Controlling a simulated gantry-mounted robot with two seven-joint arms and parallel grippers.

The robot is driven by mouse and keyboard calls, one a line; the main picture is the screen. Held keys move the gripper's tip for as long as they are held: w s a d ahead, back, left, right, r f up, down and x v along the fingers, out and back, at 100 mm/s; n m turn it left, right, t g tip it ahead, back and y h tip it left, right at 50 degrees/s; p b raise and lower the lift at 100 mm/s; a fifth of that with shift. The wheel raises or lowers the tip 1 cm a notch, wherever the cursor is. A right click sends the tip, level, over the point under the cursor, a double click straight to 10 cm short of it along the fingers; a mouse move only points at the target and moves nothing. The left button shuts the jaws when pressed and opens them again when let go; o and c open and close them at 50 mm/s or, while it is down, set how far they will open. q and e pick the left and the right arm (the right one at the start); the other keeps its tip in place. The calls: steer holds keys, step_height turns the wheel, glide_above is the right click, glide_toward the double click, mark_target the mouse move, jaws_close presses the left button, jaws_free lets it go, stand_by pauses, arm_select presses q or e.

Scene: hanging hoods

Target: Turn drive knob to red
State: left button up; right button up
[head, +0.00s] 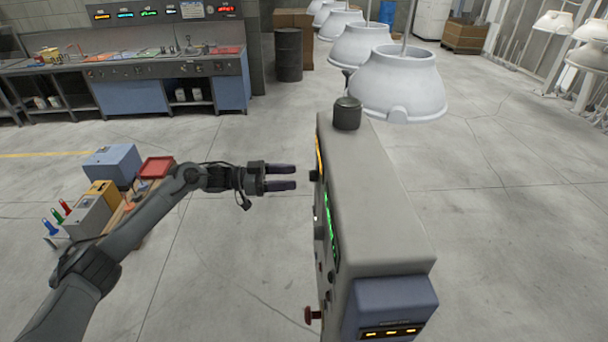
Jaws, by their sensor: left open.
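A grey control cabinet (380,200) stands right of centre, with its control face turned left and seen at a steep angle. A small dark knob (314,176) sticks out of that face near the far end. A red knob (313,314) sticks out low at the near end. I cannot tell which is the drive knob, and the markings are unreadable. My left gripper (294,177) is open and empty, its two dark fingers pointing at the dark knob with a small gap between. My right gripper is not in view.
Yellow and green lit strips (331,228) show on the cabinet face. A blue box (392,305) is on its near end. White hoods (398,85) hang behind it. A workbench (130,65) stands at the back left.

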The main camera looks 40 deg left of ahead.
mark_target(313, 176)
arm_select(q)
steer(key=shift+p+x, duration=0.4)
steer(key=shift+x, duration=2.1)
steer(key=c, duration=1)
steer(key=shift+c, duration=0.2)
steer(key=shift+n+p, duration=4.2)
steer(key=shift+n, duration=1.7)
